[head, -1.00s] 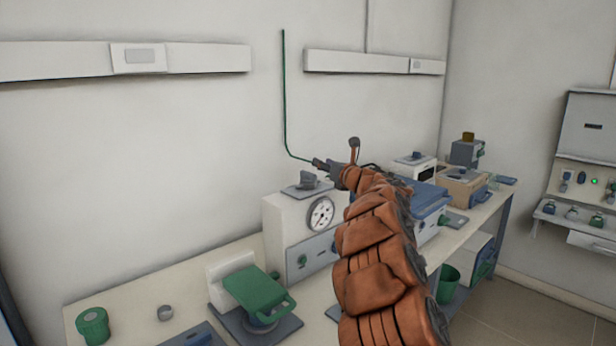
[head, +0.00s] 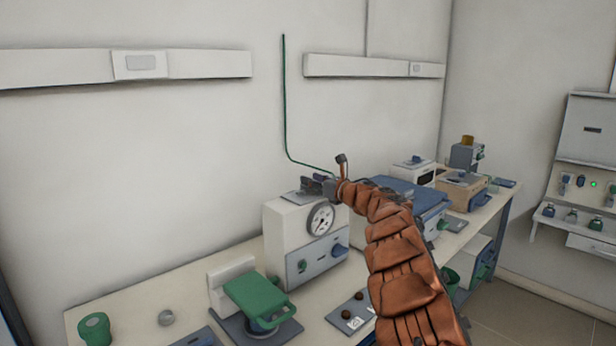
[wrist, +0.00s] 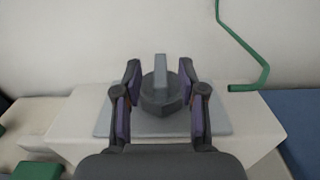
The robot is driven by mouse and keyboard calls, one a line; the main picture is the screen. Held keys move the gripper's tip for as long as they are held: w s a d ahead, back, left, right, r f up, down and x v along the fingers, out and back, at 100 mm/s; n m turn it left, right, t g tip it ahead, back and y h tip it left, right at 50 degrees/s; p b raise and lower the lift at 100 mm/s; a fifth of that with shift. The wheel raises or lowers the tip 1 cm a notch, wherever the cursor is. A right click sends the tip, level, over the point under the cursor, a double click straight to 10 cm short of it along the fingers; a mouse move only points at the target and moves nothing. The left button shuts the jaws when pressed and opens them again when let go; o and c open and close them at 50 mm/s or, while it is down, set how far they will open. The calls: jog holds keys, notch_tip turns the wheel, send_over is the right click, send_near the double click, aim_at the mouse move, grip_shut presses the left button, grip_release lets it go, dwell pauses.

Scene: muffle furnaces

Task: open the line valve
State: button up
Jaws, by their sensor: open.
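A dark grey knob with an upright flat handle, which I take for the line valve (wrist: 160,97), stands on a grey plate (wrist: 104,118) on top of a white gauge box (head: 283,225). My gripper (wrist: 161,72) is open. In the wrist view its two fingers stand on the left and right of the knob, with narrow gaps that seem to remain. In the head view my gripper (head: 318,185) is at the box top and mostly hides the knob. Whether a finger touches it I cannot tell.
A green pipe (head: 285,110) runs down the wall and bends beside the box; its end shows right of the knob (wrist: 243,87). A blue-lidded unit (head: 425,195) is close on the right. A green-topped device (head: 258,297) stands at the front left.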

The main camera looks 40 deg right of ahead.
jog(key=shift+w+p, duration=0.4)
jog(key=shift+w, duration=0.85)
jog(key=shift+c, duration=0.3)
grip_shut()
